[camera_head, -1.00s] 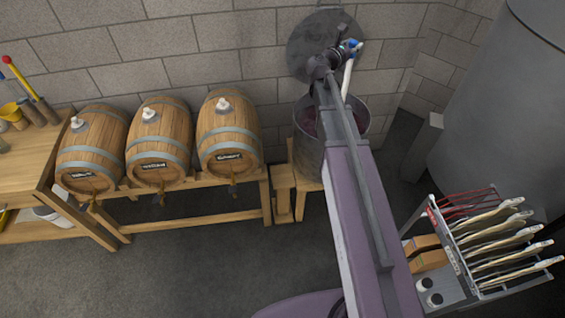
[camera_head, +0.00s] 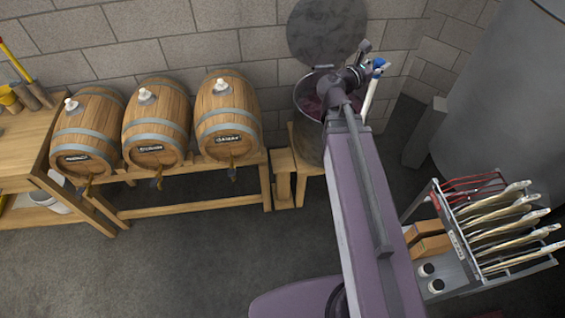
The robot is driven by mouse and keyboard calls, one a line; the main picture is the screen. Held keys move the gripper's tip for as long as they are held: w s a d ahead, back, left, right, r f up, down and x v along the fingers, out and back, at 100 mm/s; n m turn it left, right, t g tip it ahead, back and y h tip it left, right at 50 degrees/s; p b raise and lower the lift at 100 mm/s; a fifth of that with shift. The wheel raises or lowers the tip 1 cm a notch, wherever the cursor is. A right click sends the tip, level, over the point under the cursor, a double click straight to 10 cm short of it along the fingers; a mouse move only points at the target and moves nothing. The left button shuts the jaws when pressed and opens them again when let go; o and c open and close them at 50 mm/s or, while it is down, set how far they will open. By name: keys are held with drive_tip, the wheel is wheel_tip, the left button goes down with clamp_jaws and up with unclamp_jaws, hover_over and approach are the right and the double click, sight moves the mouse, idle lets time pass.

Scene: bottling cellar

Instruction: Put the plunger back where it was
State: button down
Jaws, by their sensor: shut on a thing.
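The plunger (camera_head: 370,96) shows as a pale, slightly tilted rod just right of my arm, at the right side of the steel vat. Its upper end is at my gripper (camera_head: 377,68), near a blue part, and my gripper is shut on it. The fingers are too small to make out. The steel vat (camera_head: 307,95) holds dark red contents and stands on a wooden stand. My arm hides part of the vat. I cannot tell whether the plunger's lower end is beside or behind the vat.
A round grey lid (camera_head: 328,30) is against the block wall behind the vat. Wooden barrels (camera_head: 158,122) lie on a rack to the left. A cart with bags (camera_head: 465,240) and a large grey tank (camera_head: 505,100) are on the right. Floor is clear in front of the barrels.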

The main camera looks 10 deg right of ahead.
wheel_tip(320, 180, down, 29)
drive_tip(key=s+b, duration=0.1)
drive_tip(key=b, duration=2.7)
drive_tip(key=shift+s, duration=0.15)
drive_tip(key=shift+a, duration=0.1)
